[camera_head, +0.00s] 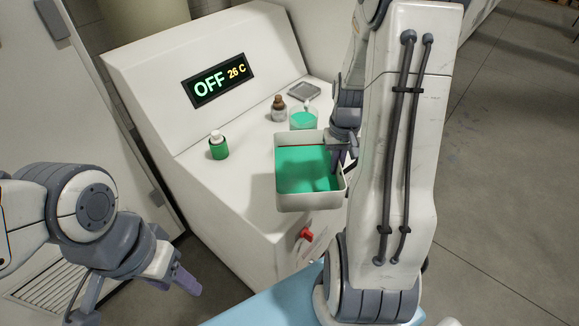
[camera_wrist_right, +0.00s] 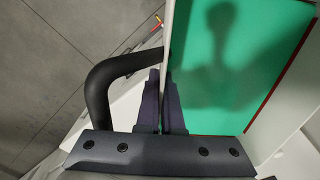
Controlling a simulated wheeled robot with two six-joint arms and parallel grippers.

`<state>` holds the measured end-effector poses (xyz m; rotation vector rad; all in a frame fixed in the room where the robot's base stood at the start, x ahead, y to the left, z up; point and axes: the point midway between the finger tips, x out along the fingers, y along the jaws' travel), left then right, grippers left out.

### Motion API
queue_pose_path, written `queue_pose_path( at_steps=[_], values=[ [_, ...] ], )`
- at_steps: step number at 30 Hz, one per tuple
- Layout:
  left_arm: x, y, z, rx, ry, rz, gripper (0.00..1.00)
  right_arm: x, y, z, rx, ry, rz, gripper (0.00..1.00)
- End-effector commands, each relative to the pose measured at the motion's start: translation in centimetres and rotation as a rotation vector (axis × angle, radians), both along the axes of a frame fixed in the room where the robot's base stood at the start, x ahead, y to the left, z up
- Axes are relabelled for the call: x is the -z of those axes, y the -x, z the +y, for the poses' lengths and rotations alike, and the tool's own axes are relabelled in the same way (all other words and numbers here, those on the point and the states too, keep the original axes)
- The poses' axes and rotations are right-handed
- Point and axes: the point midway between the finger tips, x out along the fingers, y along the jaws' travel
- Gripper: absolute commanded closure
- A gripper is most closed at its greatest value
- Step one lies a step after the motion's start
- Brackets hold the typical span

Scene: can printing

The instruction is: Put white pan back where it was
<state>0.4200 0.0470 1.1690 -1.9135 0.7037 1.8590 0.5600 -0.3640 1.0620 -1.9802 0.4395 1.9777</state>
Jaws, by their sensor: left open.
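The white pan (camera_head: 312,202) is a deep rectangular container with green liquid (camera_head: 303,168) in it. It is at the front right of the white machine's top, in front of a small beaker. Whether it touches the surface is unclear. My right gripper (camera_head: 338,160) is at the pan's right side. In the right wrist view its fingers (camera_wrist_right: 163,103) are shut on the pan's thin wall (camera_wrist_right: 167,40), one on each side. A dark curved handle (camera_wrist_right: 100,90) shows beside them. My left gripper (camera_head: 140,296) is open and empty at the lower left, apart from the machine.
The white machine (camera_head: 215,135) has a display (camera_head: 220,81) reading OFF 26 C. A green bottle (camera_head: 218,146), a brown-capped bottle (camera_head: 279,108), a beaker of green liquid (camera_head: 303,118) and a small grey tray (camera_head: 304,91) stand on its top. A red knob (camera_head: 306,234) is on its front.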

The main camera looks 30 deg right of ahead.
Motion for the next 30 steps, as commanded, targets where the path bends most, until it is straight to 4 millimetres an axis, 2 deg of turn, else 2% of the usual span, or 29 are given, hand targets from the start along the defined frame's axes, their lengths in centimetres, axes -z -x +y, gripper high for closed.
queue_pose_path(
  at_steps=[9, 15, 22, 30],
  values=[
    [-2.3, 0.0, 0.0, 0.000, 0.000, 0.000, 0.47, 3.7, -3.6, 5.4, -0.004, -0.002, 0.005, 1.00],
    [-3.1, 0.0, 0.0, 0.002, 0.000, 0.000, 0.47, 5.6, -5.4, 8.0, -0.002, 0.000, 0.001, 1.00],
    [-3.5, 0.0, 0.0, 0.003, 0.000, 0.000, 0.47, 6.7, -6.0, 8.7, 0.000, 0.000, 0.001, 1.00],
    [-4.7, 0.0, 0.0, 0.005, 0.000, 0.000, 0.47, 9.7, -5.9, 8.7, 0.000, 0.000, 0.001, 1.00]
  ],
)
